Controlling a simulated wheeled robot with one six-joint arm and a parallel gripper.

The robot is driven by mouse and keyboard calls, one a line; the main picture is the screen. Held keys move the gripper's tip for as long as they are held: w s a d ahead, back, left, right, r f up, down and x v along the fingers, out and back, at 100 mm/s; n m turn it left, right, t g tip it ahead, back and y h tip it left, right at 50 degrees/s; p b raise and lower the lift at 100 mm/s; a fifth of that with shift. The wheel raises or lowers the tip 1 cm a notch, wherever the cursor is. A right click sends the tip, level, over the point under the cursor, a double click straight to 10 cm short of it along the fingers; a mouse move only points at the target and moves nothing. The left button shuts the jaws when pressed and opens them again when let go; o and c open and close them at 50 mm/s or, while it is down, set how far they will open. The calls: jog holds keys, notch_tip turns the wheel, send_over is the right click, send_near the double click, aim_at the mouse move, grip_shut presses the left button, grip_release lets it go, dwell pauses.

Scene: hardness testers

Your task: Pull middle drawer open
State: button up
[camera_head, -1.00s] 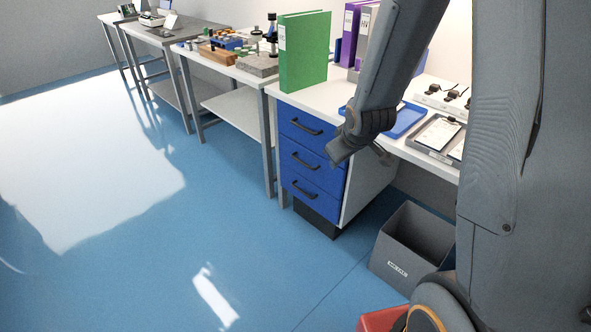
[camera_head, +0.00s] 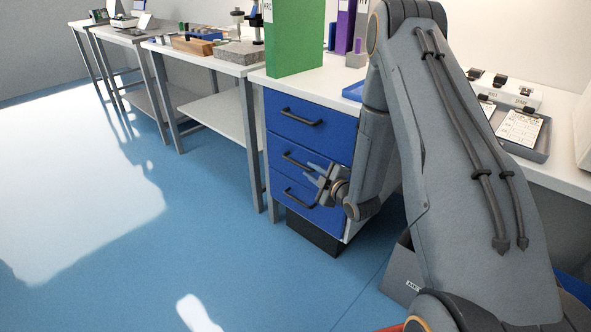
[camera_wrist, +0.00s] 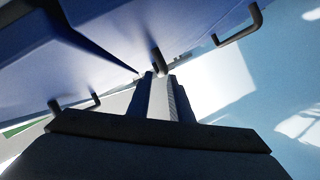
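A blue three-drawer cabinet stands under the white bench in the head view. Its middle drawer (camera_head: 279,153) looks flush with the others and has a dark bar handle (camera_head: 296,162). My gripper (camera_head: 312,184) is in front of the drawers at the right end of that handle, its fingers apart, with nothing seen held. In the wrist view, the middle handle (camera_wrist: 157,62) shows nearly end-on just ahead of my fingertips (camera_wrist: 161,76). Whether it lies between the fingers is not clear.
The top handle (camera_head: 301,117) and bottom handle (camera_head: 298,198) are close above and below. A grey bin (camera_head: 398,283) stands on the floor right of the cabinet. A green binder (camera_head: 295,38) stands on the bench. The blue floor (camera_head: 240,275) in front of the drawers is clear.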

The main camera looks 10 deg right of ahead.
aim_at(300, 166)
jog(key=x, duration=0.3)
jog(key=a+b+x, duration=0.1)
jog(key=x, duration=0.2)
jog(key=shift+w+a, duration=0.15)
jog(key=shift+w, duration=0.05)
jog(key=shift+x, duration=0.8)
jog(key=shift+c, duration=0.2)
grip_shut()
